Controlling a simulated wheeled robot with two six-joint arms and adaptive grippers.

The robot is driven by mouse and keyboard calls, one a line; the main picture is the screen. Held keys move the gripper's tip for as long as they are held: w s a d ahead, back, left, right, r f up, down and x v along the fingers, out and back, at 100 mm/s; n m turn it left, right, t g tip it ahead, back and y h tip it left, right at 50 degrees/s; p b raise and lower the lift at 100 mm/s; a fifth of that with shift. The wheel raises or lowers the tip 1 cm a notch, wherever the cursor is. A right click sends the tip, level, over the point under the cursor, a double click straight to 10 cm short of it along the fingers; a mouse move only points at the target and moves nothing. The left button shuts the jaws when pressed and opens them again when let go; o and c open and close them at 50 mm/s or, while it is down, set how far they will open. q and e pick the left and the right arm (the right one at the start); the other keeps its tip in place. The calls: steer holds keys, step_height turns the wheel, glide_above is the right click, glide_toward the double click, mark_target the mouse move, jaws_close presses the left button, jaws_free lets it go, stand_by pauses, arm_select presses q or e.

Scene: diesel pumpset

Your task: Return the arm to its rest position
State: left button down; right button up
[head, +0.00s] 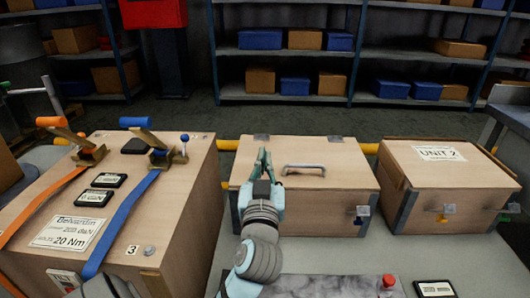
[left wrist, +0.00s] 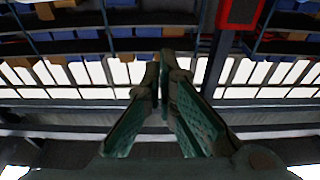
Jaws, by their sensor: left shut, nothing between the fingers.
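My left gripper (head: 262,160) is shut and empty. In the head view it is over the left part of the middle wooden box's lid, left of the metal handle (head: 303,168). I cannot tell whether it touches the lid. In the left wrist view its green fingers (left wrist: 164,68) point away toward the shelves, with nothing between them. My left arm reaches up from the bottom middle of the head view. My right gripper is not in view.
The closed middle wooden box (head: 325,205) has a metal handle on its lid. The UNIT 2 box (head: 455,195) stands to the right. The strap box (head: 185,220), with orange and blue straps, stands to the left. A red button (head: 388,281) is near the front. Shelves (head: 290,52) stand behind.

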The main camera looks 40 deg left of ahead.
arm_select(q)
step_height(320, 180, up, 5)
steer(key=shift+f, duration=0.1)
